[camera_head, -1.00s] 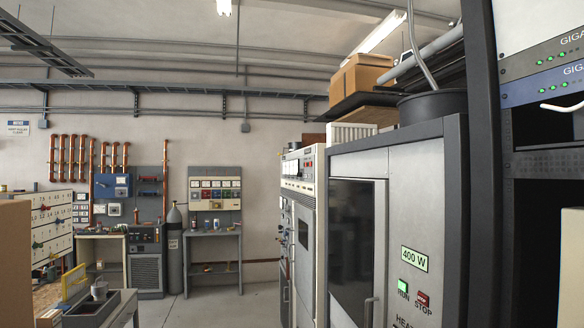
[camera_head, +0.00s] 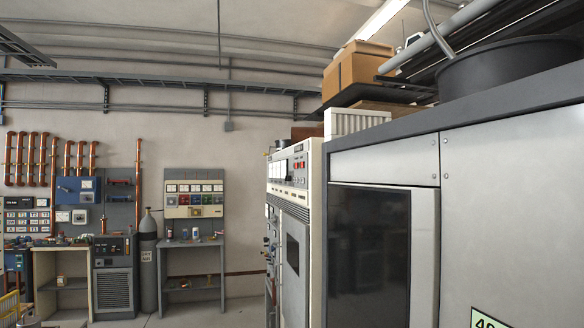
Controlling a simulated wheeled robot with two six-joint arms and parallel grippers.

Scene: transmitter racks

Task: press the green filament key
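I cannot make out a green filament key in this view. A beige-fronted rack (camera_head: 295,215) with meters and small red parts along its top panel (camera_head: 290,172) stands just left of the large grey cabinet. Its front is seen at a steep angle, so its keys are too small to tell apart. The large grey cabinet (camera_head: 510,200) has a dark glass door (camera_head: 368,255), and a pale green label (camera_head: 488,319) is cut off at the bottom edge. Neither gripper is in view.
A grey gas cylinder (camera_head: 148,265), a workbench (camera_head: 192,275) and a meter panel (camera_head: 194,198) stand at the back wall. Cardboard box (camera_head: 358,68) sits above the racks. A strip of bare floor shows at the bottom centre. The grey cabinet fills the right side.

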